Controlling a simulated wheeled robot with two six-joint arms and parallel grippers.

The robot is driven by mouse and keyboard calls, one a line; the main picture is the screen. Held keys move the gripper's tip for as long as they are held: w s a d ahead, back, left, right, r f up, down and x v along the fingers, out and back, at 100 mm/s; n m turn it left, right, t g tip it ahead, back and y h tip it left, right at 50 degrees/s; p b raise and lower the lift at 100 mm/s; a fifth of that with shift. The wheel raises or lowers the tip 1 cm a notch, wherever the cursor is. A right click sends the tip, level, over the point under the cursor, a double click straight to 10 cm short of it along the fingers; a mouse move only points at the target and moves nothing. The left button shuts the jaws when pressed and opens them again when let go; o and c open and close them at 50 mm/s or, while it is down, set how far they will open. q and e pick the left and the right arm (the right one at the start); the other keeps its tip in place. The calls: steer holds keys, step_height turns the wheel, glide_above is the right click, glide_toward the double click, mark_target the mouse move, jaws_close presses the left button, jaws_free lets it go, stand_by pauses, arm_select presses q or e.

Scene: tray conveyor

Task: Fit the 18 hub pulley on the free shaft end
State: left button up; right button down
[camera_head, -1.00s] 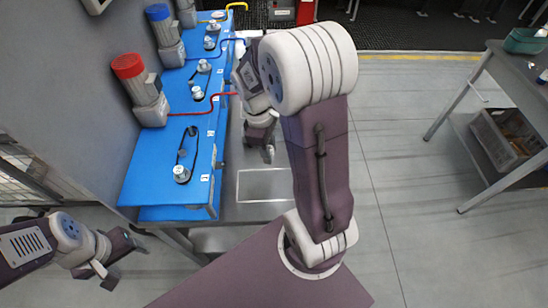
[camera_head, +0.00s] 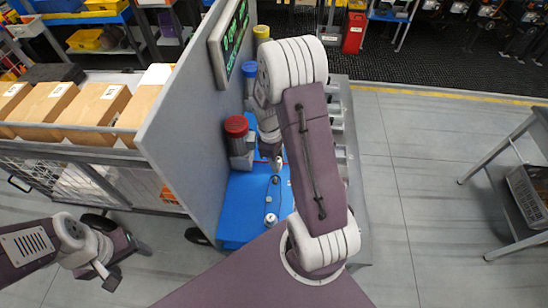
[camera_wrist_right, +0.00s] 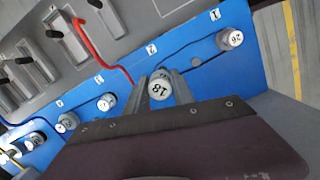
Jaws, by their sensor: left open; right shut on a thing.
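The 18 hub pulley (camera_wrist_right: 158,91), a pale disc marked 18, sits between the fingers of my right gripper (camera_wrist_right: 157,88) in the right wrist view. That gripper is shut on it, above the blue board (camera_wrist_right: 262,72). A pulley marked 26 (camera_wrist_right: 231,39) is on the board by label 1. A dark belt line runs from it toward label 2, where my gripper hides part of the board. I cannot make out the free shaft end. In the head view my right gripper (camera_head: 277,163) is over the blue board (camera_head: 236,207). My left gripper (camera_head: 113,272) is open and empty, left of the board.
A motor with a red cap (camera_head: 237,127) stands beside the board, and a grey partition (camera_head: 185,135) rises to its left. A red cable (camera_wrist_right: 88,42) crosses the board edge near my right gripper. More pulleys (camera_wrist_right: 106,102) lie further left. A table (camera_head: 515,145) stands far right.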

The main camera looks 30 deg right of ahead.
steer(key=shift+w+a+f, duration=0.1)
steer(key=shift+w+a, duration=0.1)
steer(key=shift+w, duration=0.1)
steer(key=shift+w+a, duration=0.1)
steer(key=shift+w, duration=0.05)
step_height(320, 180, down, 5)
steer(key=b, duration=0.3)
steer(key=shift+r, duration=0.2)
steer(key=shift+f+b, duration=0.45)
steer(key=shift+f, duration=0.2)
arm_select(q)
steer(key=f, duration=0.4)
steer(key=shift+w+a, duration=0.2)
steer(key=shift+w, duration=0.1)
arm_select(e)
steer(key=shift+r, duration=0.1)
arm_select(q)
steer(key=shift+r+p, duration=0.45)
steer(key=shift+p, duration=0.15)
